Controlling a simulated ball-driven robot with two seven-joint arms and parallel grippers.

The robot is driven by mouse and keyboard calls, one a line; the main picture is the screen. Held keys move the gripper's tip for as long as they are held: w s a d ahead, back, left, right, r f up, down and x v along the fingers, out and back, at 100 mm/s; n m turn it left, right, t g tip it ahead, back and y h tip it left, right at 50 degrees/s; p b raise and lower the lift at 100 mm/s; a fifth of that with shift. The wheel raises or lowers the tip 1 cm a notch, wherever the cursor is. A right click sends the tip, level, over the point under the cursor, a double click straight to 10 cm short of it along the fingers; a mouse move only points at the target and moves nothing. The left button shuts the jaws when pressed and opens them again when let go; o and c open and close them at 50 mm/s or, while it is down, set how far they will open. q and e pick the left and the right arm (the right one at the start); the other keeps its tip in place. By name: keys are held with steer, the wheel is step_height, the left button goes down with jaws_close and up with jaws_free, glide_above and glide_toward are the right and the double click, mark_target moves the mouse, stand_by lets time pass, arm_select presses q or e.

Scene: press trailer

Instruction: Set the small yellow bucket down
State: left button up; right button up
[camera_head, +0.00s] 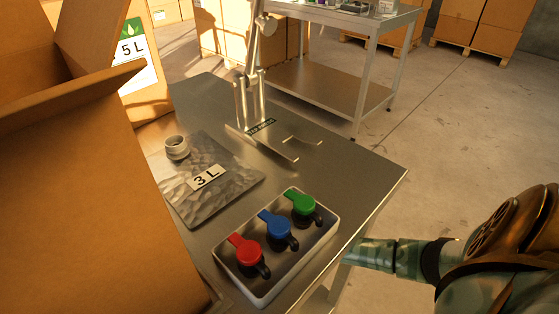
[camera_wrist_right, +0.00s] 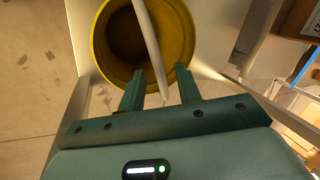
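The small yellow bucket (camera_wrist_right: 185,28) is in the right wrist view, seen from above into its dark inside. Its pale handle (camera_wrist_right: 150,45) runs between the fingers of my right gripper (camera_wrist_right: 160,82). The fingers stand apart, with a gap visible on each side of the handle. What bears the bucket's base is hidden. The bucket does not show in the head view, where my right arm comes in at the lower right beside the table's edge. My left gripper is in neither view.
The steel table (camera_head: 345,170) carries a tray (camera_head: 325,236) with red, blue and green capped items, a grey 3 L pouch (camera_head: 235,183) and a metal stand (camera_head: 250,95). A large open carton (camera_head: 90,200) blocks the left. A steel shelf table (camera_head: 320,85) stands behind; floor lies clear at right.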

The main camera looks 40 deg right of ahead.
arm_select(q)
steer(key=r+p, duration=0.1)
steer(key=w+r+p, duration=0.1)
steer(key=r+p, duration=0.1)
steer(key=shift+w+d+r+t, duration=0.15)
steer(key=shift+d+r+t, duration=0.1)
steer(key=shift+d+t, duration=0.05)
arm_select(e)
steer(key=v, duration=0.6)
steer(key=s+d+f+n+g+h, duration=0.1)
steer(key=s+f+n, duration=0.3)
steer(key=s+f, duration=0.65)
steer(key=s+f+n+g+h, duration=0.1)
steer(key=s+f+n, duration=0.55)
steer(key=s, duration=0.75)
steer(key=s+a+f+n+g, duration=0.1)
steer(key=s+a+f+n, duration=0.1)
steer(key=s, duration=1)
steer(key=s+a+f+n+g, duration=0.1)
steer(key=s+a+n, duration=0.3)
steer(key=s, duration=0.8)
steer(key=shift+f+g, duration=0.4)
steer(key=shift+f, duration=0.15)
steer(key=shift+a, duration=0.1)
